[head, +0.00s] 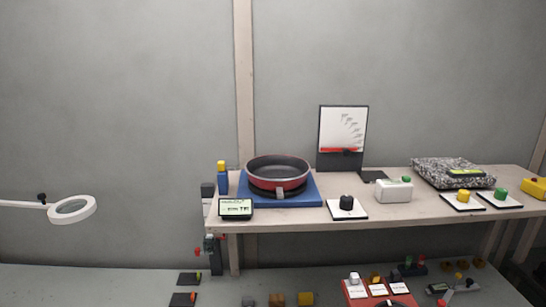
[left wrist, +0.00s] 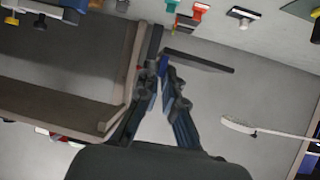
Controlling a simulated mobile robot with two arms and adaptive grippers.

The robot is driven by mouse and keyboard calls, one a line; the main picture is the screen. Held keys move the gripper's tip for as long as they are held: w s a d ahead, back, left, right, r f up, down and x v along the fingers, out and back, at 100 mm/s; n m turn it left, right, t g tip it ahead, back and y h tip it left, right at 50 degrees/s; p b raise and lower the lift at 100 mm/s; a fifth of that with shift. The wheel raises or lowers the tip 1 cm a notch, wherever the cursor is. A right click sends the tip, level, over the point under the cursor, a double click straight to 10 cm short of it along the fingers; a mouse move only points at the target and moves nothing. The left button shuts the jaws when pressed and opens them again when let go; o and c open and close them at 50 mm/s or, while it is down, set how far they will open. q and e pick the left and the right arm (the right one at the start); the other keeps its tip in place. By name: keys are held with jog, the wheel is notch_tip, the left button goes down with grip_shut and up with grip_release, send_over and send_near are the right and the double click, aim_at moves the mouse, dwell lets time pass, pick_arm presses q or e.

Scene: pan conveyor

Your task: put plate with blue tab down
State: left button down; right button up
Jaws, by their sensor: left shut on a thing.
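In the left wrist view my left gripper (left wrist: 162,88) is shut, with a small blue tab (left wrist: 163,66) at its fingertips. A thin dark plate (left wrist: 205,61), seen nearly edge-on, reaches out to the right from beside the tab. The fingers hide part of the tab and plate. I take this as the plate with the blue tab, held in the gripper. The gripper is beside the corner of a wooden bench (left wrist: 98,113). I cannot make out my left gripper in the head view. My right gripper is in neither view.
In the head view a red pan (head: 278,168) sits on a blue base (head: 309,190) on the wooden bench (head: 415,217). Dark plates with coloured tabs (head: 189,278) lie below. A ring magnifier (head: 90,210) stands at left. Several gadgets crowd the bench.

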pick_arm(q)
jog(key=w+d+r, duration=0.2)
jog(key=w+r, duration=0.2)
jog(key=r, duration=0.5)
jog(key=w+d+r+n, duration=0.1)
jog(key=w+d+r, duration=0.2)
jog(key=r, duration=0.5)
jog(key=shift+w+r+y, duration=0.35)
jog(key=shift+w+y, duration=0.05)
jog(key=shift+w, duration=0.35)
jog(key=shift+f, duration=0.1)
